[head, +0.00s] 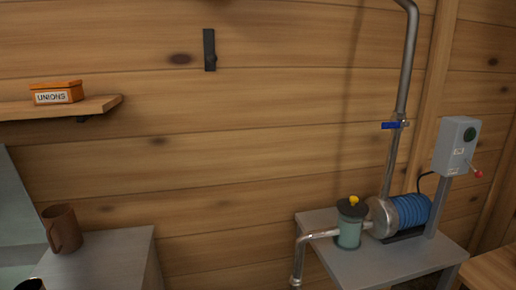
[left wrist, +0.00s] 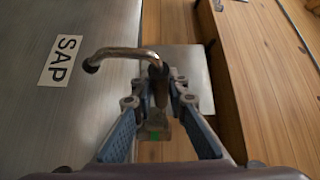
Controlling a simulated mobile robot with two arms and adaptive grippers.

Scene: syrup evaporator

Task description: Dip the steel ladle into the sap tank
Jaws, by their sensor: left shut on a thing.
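In the left wrist view my left gripper (left wrist: 159,98) is shut on a narrow steel piece between its fingertips, seemingly the steel ladle's handle (left wrist: 160,82). The ladle's bowl cannot be made out. A bent brownish metal tube (left wrist: 125,52) runs from there to the left, over a steel surface; whether it is part of the ladle or a pipe is unclear. That surface is the sap tank (left wrist: 42,110), with a white "SAP" label (left wrist: 62,60). The gripper is beside the label, to its right. Neither gripper shows in the head view.
In the head view a pump with a blue motor (head: 411,210) and a filter pot (head: 349,228) stand on a grey stand (head: 395,262). A brown mug (head: 62,229) stands on a grey top (head: 110,260). An orange "UNIONS" box (head: 57,92) is on a shelf (head: 100,104).

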